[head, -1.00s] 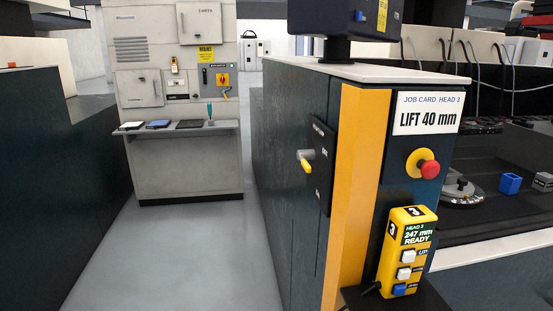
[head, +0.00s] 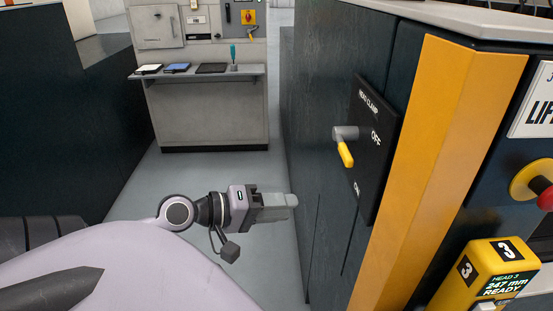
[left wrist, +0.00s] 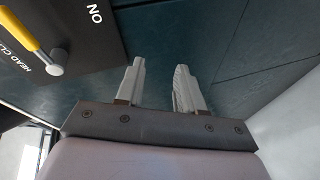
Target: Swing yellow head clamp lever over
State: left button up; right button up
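The yellow head clamp lever (head: 345,152) sits on a grey hub on a black panel (head: 366,190) on the side of the dark cabinet. The panel reads HEAD CLAMP, with OFF above and ON below. The lever tilts downward, its tip lower right of the hub. In the left wrist view the yellow lever (left wrist: 24,32) shows at the upper left. My left gripper (head: 292,200) is left of and below the lever, apart from it. In the left wrist view its two fingers (left wrist: 158,82) are apart with nothing between them. My right gripper is not in view.
A yellow control box (head: 480,275) marked 3 reads HEAD 3, 247 mm READY. A red stop button (head: 544,198) is on the cabinet's front. A grey console (head: 205,115) with a shelf stands behind. The aisle floor between is clear.

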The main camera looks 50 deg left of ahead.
pick_arm(q)
notch_tip(320, 180, up, 8)
jog(key=r+h, duration=0.1)
jog(key=h, duration=0.5)
send_near(342, 155)
jog(key=shift+y, duration=0.3)
jog(key=p+x, duration=0.1)
jog(key=x, duration=0.1)
jog(key=p+x, duration=0.1)
jog(key=x, duration=0.2)
jog(key=p+x, duration=0.2)
jog(key=x, duration=0.1)
jog(key=shift+w+d+r, duration=0.15)
jog(key=shift+d+r, duration=0.05)
jog(key=shift+r, duration=0.15)
jog(key=shift+f, duration=0.25)
jog(key=shift+w+d, duration=0.2)
grip_shut()
